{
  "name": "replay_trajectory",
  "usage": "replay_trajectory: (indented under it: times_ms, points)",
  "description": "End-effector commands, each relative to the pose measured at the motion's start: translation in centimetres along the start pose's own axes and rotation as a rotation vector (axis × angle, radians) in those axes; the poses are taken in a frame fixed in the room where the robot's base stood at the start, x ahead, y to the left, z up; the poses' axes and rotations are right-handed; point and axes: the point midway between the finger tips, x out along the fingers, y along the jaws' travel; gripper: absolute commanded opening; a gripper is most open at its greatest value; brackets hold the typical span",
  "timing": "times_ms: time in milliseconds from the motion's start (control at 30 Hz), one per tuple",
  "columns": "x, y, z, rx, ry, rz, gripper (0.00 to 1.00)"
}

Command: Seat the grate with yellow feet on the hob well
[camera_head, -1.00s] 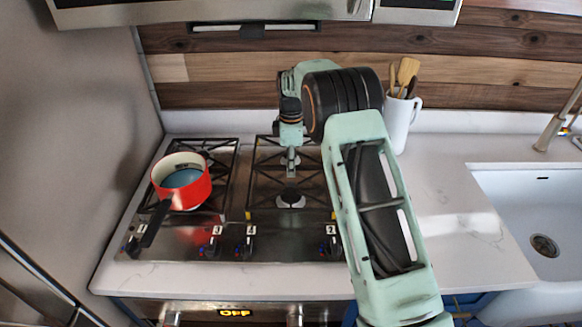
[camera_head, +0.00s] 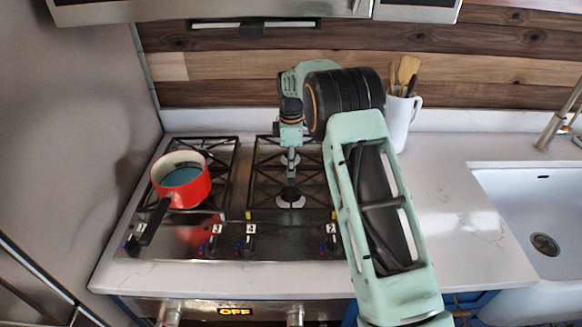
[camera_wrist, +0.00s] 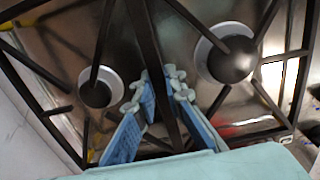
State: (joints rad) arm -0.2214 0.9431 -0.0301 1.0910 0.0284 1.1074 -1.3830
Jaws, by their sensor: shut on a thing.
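The grate with yellow feet (camera_head: 252,182) is a black open frame over the right half of the steel hob (camera_head: 285,243). Yellow shows at its front corners in the head view. My gripper (camera_head: 291,168) points down at its middle. In the wrist view my gripper (camera_wrist: 158,90) has its blue-padded fingers shut around a central bar of the grate (camera_wrist: 147,38). Two round burners (camera_wrist: 231,58) show beneath the bars. The grate lies level with the hob well or very close above it; I cannot tell whether all its feet touch.
A red pot (camera_head: 182,183) with a dark handle stands on the left grate (camera_head: 222,152). Knobs line the hob's front. A white mug of utensils (camera_head: 402,120) stands behind my arm. The counter to the right is clear up to the sink (camera_head: 535,205).

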Motion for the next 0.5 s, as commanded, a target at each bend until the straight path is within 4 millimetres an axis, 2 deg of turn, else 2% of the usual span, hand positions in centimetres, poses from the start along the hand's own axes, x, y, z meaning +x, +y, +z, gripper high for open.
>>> replay_trajectory:
  times_ms: [500]
  points:
    - [0.22,0.07,-0.04,0.000,0.001,0.002,0.00]
